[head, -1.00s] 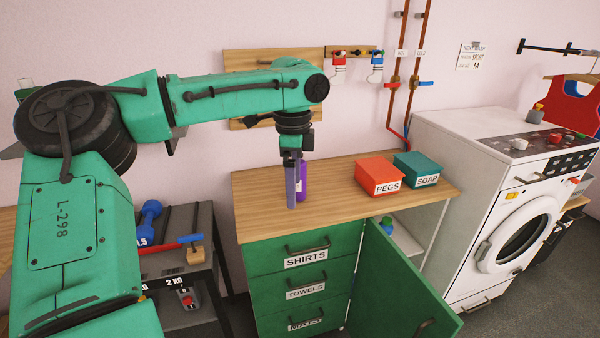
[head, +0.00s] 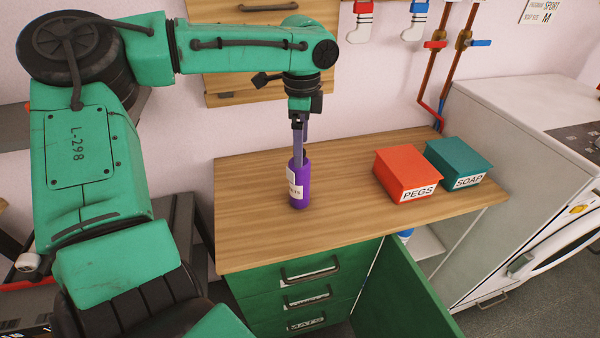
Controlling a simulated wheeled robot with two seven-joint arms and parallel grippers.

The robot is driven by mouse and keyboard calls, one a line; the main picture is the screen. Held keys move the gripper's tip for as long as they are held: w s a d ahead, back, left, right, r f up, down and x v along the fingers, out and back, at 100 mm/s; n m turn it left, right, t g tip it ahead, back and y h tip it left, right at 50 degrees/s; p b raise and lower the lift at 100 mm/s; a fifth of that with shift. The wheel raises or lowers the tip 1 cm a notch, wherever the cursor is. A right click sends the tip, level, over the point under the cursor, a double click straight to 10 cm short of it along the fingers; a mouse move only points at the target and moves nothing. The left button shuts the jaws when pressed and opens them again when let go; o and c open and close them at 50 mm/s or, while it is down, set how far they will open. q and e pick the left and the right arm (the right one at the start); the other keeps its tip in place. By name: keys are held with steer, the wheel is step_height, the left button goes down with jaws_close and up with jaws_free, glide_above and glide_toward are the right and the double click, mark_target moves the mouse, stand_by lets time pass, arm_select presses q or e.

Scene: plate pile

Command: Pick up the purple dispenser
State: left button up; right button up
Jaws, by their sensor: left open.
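The purple dispenser (head: 300,196) stands upright on the wooden top of the green cabinet, with a white label on its left side. My left gripper (head: 299,160) points straight down over it, with its fingers at the dispenser's upper part. One finger shows in front of the dispenser's neck; the other is mostly hidden, so I cannot tell whether the fingers touch it. The left gripper is open. My right gripper is not in view.
A red PEGS box (head: 405,174) and a teal SOAP box (head: 459,162) stand to the right on the wooden top (head: 250,235). The green cabinet door (head: 405,295) hangs open. A white washing machine (head: 515,120) stands at right. The top around the dispenser is clear.

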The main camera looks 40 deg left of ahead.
mark_target(300, 171)
arm_select(q)
steer(key=f, duration=0.3)
steer(key=shift+w+a+f, duration=0.15)
steer(key=shift+a+f, duration=0.05)
steer(key=shift+f, duration=0.2)
step_height(300, 171, down, 5)
steer(key=shift+a+f+p, duration=0.15)
steer(key=shift+f+p, duration=0.05)
steer(key=shift+p, duration=0.3)
steer(key=shift+f, duration=0.15)
jaws_close()
steer(key=shift+w, duration=0.1)
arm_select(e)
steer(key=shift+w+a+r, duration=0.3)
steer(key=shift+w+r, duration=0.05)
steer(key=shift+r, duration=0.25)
